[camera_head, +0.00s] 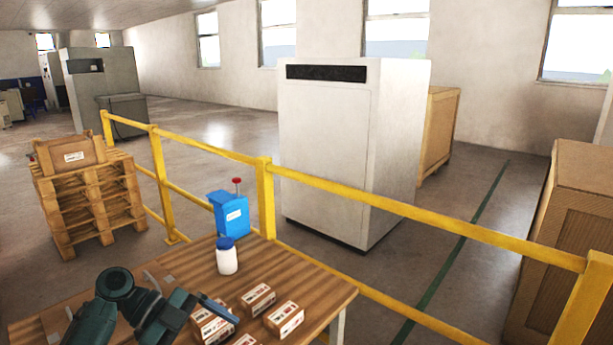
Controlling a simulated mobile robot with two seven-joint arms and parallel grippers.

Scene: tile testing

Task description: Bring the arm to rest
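My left arm, dark green, enters from the bottom left over the wooden table (315,292). Its gripper (218,306) is at the arm's right end, above or beside the small brown boxes at the table's front. From this angle I cannot tell whether its fingers are open or shut, or whether it touches a box. No held object is clearly visible. My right arm and gripper are not in view.
Small brown boxes (257,298) with labels lie on the table. A white bottle (227,262) with a blue cap stands farther back, near a blue container (230,215). A yellow railing (420,213) runs behind the table. A large grey cabinet (335,150) stands beyond it.

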